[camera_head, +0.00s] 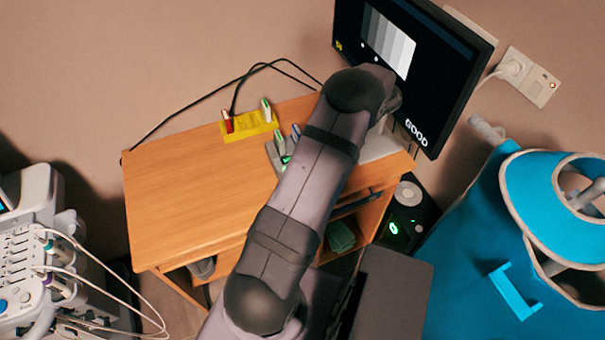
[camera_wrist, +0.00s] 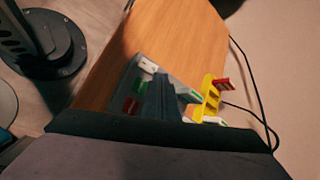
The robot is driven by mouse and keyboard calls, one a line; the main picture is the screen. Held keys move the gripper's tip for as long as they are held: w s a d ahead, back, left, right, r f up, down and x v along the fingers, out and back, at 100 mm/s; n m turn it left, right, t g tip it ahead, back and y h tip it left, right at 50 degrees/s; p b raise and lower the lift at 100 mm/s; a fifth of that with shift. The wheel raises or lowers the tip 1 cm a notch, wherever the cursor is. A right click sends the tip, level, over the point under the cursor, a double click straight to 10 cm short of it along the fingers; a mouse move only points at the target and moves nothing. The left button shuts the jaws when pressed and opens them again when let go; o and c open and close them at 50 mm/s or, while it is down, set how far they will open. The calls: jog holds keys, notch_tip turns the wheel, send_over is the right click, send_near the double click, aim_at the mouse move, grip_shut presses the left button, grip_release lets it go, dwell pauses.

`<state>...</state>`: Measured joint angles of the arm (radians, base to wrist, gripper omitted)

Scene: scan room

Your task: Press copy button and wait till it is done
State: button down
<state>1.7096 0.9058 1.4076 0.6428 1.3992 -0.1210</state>
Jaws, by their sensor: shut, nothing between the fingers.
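A small grey device (camera_head: 272,157) with stick-like drives in it sits on the wooden desk, partly behind my arm in the head view. In the wrist view the device (camera_wrist: 151,79) shows a white piece, a dark red piece and a green-and-white stick around it. My gripper (camera_wrist: 165,85) appears as dark, closed fingers over the device and covers its middle. In the head view the gripper is hidden behind my arm. I cannot make out the copy button, nor whether the fingertips touch the device.
A yellow holder (camera_head: 248,126) with a red and a green-and-white stick stands beside the device; it also shows in the wrist view (camera_wrist: 210,95). A monitor (camera_head: 412,65) shows grey bars and the word "GOOD". Black cables run behind the desk (camera_head: 185,200). The desk's left side is clear.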

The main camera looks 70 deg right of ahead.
jog(key=shift+f+b, duration=0.65)
jog(key=shift+f, duration=1)
jog(key=shift+f+b, duration=0.4)
jog(key=shift+f, duration=0.45)
dwell(1.5)
jog(key=shift+r, duration=0.1)
dwell(0.3)
jog(key=shift+r+p, duration=0.7)
jog(key=shift+r, duration=0.05)
jog(key=shift+r+p, duration=1.9)
jog(key=shift+r, duration=0.65)
